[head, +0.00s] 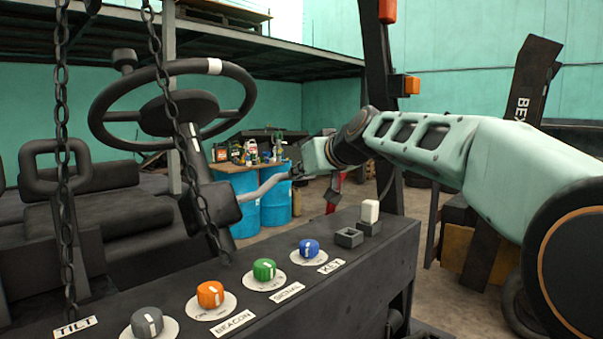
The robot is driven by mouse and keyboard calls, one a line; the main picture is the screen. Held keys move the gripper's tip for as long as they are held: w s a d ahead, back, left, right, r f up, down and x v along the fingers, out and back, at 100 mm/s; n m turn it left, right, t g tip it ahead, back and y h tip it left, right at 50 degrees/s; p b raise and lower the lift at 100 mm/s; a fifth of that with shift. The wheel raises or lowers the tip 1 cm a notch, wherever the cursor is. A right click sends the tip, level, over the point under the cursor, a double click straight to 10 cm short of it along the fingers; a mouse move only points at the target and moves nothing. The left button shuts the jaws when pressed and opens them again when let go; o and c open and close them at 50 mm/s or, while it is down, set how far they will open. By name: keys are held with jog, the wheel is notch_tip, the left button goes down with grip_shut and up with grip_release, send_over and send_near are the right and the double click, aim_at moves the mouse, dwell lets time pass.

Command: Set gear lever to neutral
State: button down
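A grey curved stalk (262,186), which looks like the gear lever, reaches out to the right from the black steering column (209,205) under the steering wheel (172,103). It slopes up slightly toward its right end. No position marks on it can be read. My gripper (299,171) is small and dark at the far end of my arm, right at the stalk's right tip. The fingers overlap the tip in the picture. Whether they touch or hold it cannot be made out, nor can the finger opening.
A black console (385,262) in front carries grey, orange (210,294), green (264,269) and blue (309,248) knobs and a white-topped switch (370,212). Hanging chains (176,110) cross the near left. A dark post (377,60) rises behind my arm. Blue barrels (276,200) stand beyond.

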jog(key=shift+w+d, duration=0.2)
jog(key=shift+d, duration=0.3)
jog(key=c, duration=2.7)
grip_release()
jog(key=o, duration=2.7)
jog(key=v, duration=0.7)
jog(key=shift+s, duration=0.25)
